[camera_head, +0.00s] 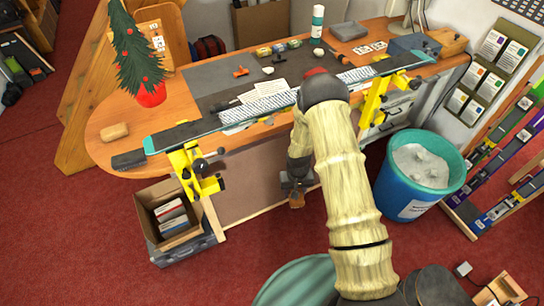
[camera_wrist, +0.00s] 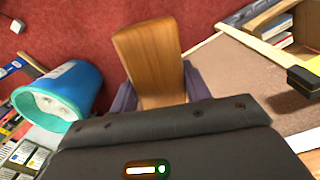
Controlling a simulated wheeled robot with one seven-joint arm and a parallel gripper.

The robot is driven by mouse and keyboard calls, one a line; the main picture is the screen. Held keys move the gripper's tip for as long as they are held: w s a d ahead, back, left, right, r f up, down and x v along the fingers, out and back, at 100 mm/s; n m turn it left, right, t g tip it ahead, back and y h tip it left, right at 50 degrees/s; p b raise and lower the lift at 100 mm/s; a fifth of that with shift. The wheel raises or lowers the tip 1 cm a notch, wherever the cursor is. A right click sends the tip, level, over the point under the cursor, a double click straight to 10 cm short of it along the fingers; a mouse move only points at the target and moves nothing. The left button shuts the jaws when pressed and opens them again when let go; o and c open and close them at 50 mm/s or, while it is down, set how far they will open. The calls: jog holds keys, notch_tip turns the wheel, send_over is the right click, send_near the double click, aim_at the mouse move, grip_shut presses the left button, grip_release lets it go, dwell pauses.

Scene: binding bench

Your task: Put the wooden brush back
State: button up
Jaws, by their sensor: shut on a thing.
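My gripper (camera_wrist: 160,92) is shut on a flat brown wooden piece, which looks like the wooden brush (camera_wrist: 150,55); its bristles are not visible. The grey fingers press on its two sides, and it sticks out beyond them. In the head view my gripper (camera_head: 296,184) hangs in front of the bench, below the top's front edge. The brush (camera_head: 296,201) shows there as a small brown end under the fingers, above the red floor. My arm hides part of the bench front.
The bench (camera_head: 107,117) carries a long ski (camera_head: 215,122) held across yellow vises (camera_head: 195,170). A wooden block (camera_head: 114,132) lies at its left end. A blue bin (camera_head: 405,190) stands right of my arm, an open box (camera_head: 160,200) left. Red floor between is clear.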

jog(key=s+d+f+b, duration=0.1)
jog(key=s+d+f, duration=0.2)
jog(key=f, duration=0.3)
jog(key=s+d+f+m+b, duration=0.1)
jog(key=s+d+f+b, duration=0.1)
jog(key=d+f, duration=0.3)
jog(key=shift+s+d+f, duration=0.2)
jog(key=shift+s+f, duration=0.25)
jog(key=shift+s, duration=0.2)
